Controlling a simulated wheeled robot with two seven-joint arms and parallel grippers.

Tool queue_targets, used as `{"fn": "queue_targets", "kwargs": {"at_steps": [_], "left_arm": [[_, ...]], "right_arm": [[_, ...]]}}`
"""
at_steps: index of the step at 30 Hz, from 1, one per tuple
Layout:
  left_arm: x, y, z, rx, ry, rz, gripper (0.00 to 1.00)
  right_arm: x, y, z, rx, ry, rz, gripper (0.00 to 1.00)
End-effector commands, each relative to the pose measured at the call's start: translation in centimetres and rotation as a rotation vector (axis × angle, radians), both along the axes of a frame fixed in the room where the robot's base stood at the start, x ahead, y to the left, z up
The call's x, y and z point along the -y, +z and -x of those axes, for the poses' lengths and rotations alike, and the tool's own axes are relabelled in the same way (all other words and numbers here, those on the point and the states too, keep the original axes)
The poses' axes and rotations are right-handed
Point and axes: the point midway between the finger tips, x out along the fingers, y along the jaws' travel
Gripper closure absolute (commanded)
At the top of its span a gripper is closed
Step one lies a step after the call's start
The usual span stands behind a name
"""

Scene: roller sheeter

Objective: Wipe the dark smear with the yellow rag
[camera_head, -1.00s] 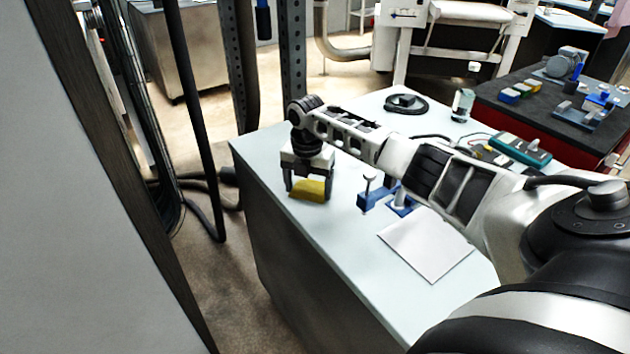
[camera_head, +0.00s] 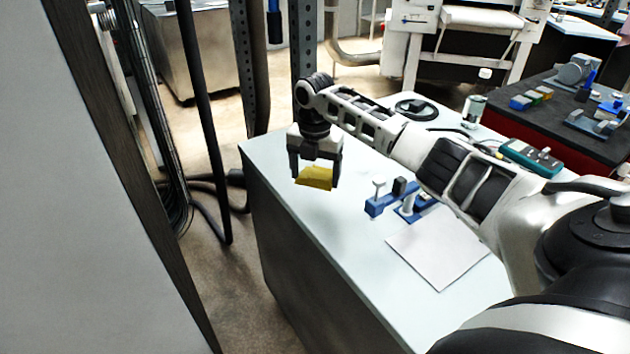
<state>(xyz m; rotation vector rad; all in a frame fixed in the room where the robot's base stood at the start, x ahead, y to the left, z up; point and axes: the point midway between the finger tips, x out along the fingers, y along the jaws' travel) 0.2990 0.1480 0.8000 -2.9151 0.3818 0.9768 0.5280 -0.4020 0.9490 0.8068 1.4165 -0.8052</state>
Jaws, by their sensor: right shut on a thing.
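The yellow rag (camera_head: 315,177) hangs between the fingers of my right gripper (camera_head: 314,178). The gripper points down and is shut on the rag. It holds the rag over the left part of the pale tabletop (camera_head: 345,230), and the rag appears a little above the surface. No dark smear can be made out on the visible part of the tabletop; the gripper and arm hide part of it. My left gripper is not in view.
A blue clamp-like fixture (camera_head: 400,200) and a white sheet (camera_head: 438,247) lie on the table right of the rag. A black cable coil (camera_head: 416,110), a small jar (camera_head: 473,110) and a teal meter (camera_head: 531,157) are farther back. A grey panel (camera_head: 90,200) fills the left.

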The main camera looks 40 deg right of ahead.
Motion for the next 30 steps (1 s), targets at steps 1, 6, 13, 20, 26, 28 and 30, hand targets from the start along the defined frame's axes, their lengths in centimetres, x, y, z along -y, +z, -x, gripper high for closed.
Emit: {"fn": "queue_targets", "kwargs": {"at_steps": [1, 6, 13, 20, 26, 28, 30], "left_arm": [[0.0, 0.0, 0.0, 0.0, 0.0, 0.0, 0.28], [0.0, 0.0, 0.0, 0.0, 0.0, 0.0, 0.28], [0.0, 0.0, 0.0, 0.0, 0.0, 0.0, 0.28], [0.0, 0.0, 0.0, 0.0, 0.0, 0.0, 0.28], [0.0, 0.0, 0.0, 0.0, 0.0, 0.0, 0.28], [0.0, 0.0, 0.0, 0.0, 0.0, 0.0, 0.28], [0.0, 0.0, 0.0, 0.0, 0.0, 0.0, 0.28]], "right_arm": [[0.0, 0.3, 0.0, 0.001, -0.001, 0.001, 0.44], [0.0, 0.6, 0.0, 0.001, -0.001, 0.001, 0.44], [0.1, 0.7, 0.0, 0.001, 0.0, 0.001, 0.44], [0.1, 2.3, 0.0, 0.003, 0.0, 0.002, 0.44], [0.1, 3.6, 0.0, 0.001, 0.0, 0.001, 0.44], [0.0, 3.6, 0.0, 0.001, 0.0, 0.001, 0.44], [0.0, 3.6, 0.0, 0.001, 0.0, 0.001, 0.44]]}}
